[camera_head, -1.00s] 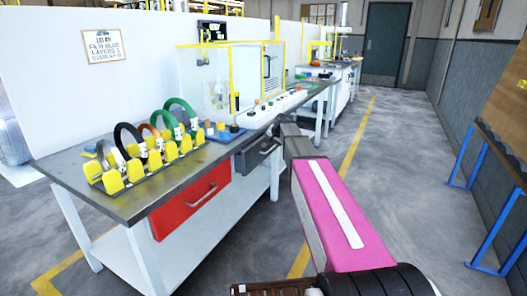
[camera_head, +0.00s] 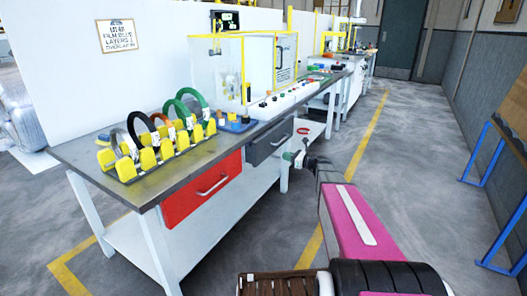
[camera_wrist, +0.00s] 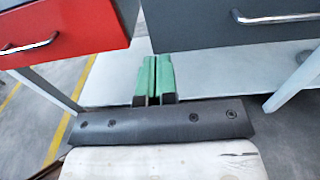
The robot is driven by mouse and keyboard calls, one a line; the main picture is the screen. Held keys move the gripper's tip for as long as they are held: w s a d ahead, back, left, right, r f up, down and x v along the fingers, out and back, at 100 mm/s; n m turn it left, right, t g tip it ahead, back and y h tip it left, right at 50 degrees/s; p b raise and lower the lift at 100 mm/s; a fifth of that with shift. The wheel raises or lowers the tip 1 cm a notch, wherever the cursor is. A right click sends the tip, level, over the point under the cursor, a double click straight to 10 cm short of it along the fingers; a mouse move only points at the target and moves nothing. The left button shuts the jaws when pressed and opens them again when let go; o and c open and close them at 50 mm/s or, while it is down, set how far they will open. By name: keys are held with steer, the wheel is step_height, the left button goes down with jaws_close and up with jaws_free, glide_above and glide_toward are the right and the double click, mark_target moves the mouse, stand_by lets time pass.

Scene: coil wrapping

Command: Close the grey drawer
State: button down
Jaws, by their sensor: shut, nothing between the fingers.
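The grey drawer (camera_head: 268,143) is under the workbench top, right of the red drawer (camera_head: 202,190). Its front looks about level with the red one; I cannot tell whether a small gap remains. In the wrist view the grey drawer front (camera_wrist: 235,30) with its metal handle fills the upper right. My gripper (camera_head: 294,157) is just right of and below the grey drawer, apart from it. In the wrist view the green fingers (camera_wrist: 152,80) are together and empty, pointing below the drawer fronts near the gap between them.
The workbench (camera_head: 110,183) carries a yellow rack with several coils (camera_head: 190,107) and a clear guarded machine (camera_head: 220,75). A white lower shelf (camera_head: 215,222) runs below the drawers. Blue-legged furniture (camera_head: 488,150) stands at the right. The floor between is clear.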

mark_target(259, 148)
steer(key=x, duration=1.3)
steer(key=shift+w+a+r, duration=0.1)
steer(key=shift+w+a, duration=0.1)
steer(key=shift+a, duration=0.15)
steer(key=shift+x, duration=2.45)
steer(key=shift+w+r, duration=0.1)
steer(key=shift+w, duration=0.05)
